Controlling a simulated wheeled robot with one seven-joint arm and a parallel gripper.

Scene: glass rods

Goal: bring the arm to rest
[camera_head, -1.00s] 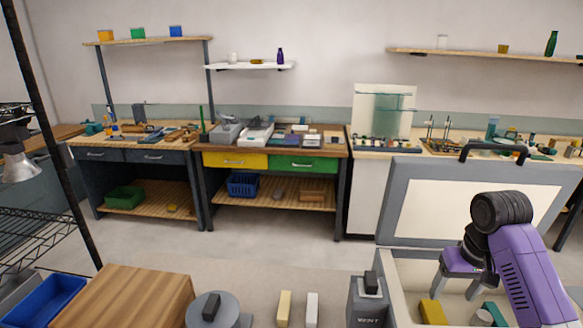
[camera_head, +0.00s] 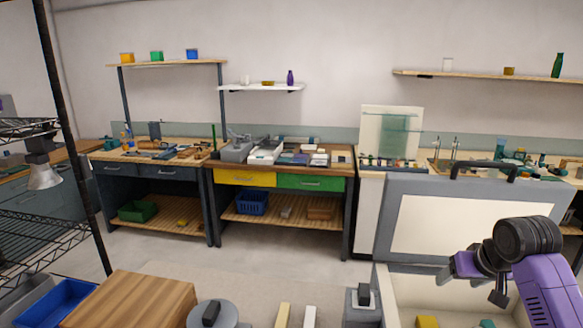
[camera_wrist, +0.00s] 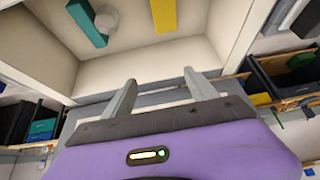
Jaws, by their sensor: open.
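My gripper (camera_head: 468,277), on my purple arm, hangs over the pale open-topped box at the lower right. In the wrist view my gripper (camera_wrist: 160,77) has its two grey fingers apart, with nothing between them. Inside the box (camera_wrist: 150,67) lie a teal block (camera_wrist: 86,22), a round whitish piece (camera_wrist: 107,22) and a yellow block (camera_wrist: 163,14). The fingers look clear of all three. In the head view only the tops of the yellow block (camera_head: 427,321) and teal block (camera_head: 487,323) show.
The grey-framed lid (camera_head: 470,225) stands raised behind the box. A grey vent block (camera_head: 363,305), a round grey lidded piece (camera_head: 212,314) and a wooden block (camera_head: 133,298) stand along the front. A wire rack (camera_head: 45,240) is at left. Workbenches line the back wall.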

